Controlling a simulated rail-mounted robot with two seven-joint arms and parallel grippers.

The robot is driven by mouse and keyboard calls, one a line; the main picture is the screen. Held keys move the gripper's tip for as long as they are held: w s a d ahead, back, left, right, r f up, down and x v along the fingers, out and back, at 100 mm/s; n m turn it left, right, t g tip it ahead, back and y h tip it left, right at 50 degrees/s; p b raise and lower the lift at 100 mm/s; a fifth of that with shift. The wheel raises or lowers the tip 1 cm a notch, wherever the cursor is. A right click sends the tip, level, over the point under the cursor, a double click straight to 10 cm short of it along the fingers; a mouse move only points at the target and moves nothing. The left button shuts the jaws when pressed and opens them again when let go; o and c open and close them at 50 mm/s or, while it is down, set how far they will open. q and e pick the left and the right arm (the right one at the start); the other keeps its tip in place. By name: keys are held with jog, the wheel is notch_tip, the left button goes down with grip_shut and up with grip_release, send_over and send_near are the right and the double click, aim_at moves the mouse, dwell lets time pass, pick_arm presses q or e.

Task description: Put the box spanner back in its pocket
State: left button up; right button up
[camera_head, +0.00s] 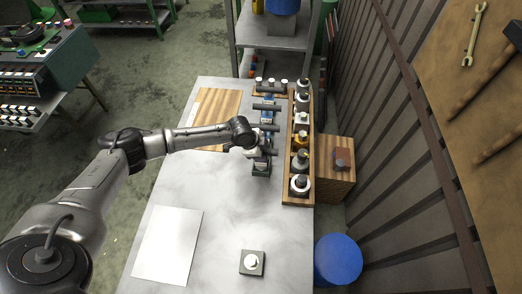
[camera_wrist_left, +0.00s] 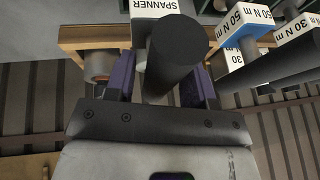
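The box spanner shows in the left wrist view as a dark round handle (camera_wrist_left: 178,52) with a white block marked SPANNER (camera_wrist_left: 155,8) beyond it. My left gripper (camera_wrist_left: 160,85) has its two purple fingers on either side of this handle. A narrow light strip shows beside the left finger, so I cannot tell whether both fingers press on the handle. In the head view my left gripper (camera_head: 255,150) is over the near end of a row of dark-handled tools and hides much of the spanner. Its pocket cannot be made out. My right gripper is not in view.
Other dark-handled tools (camera_head: 267,106) stand close beyond the gripper; their blocks read 30 N m and 50 N m. A wooden rack (camera_head: 286,190) with several fittings runs along the right. A square base (camera_head: 252,263) and a pale sheet (camera_head: 167,245) lie nearer on the bench.

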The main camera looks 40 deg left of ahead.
pick_arm(q)
jog(key=shift+o, duration=0.4)
jog(key=shift+r, duration=0.2)
jog(key=v, duration=1.2)
jog(key=s+d+f+h, duration=0.1)
jog(key=s+d+f, duration=0.2)
jog(key=s+d, duration=0.3)
jog(key=s+d+f+n, duration=0.1)
jog(key=s+d+f, duration=0.2)
jog(key=d, duration=0.4)
jog(key=s+d+f+h, duration=0.1)
jog(key=s+d+f, duration=0.2)
jog(key=s+d, duration=0.3)
jog(key=s+a+n+y, duration=0.3)
jog(key=s+n, duration=0.5)
jog(key=s, duration=0.6)
jog(key=shift+s+a+n+g+y, duration=0.2)
jog(key=shift+a+n+g+y, duration=0.15)
jog(key=shift+y, duration=0.25)
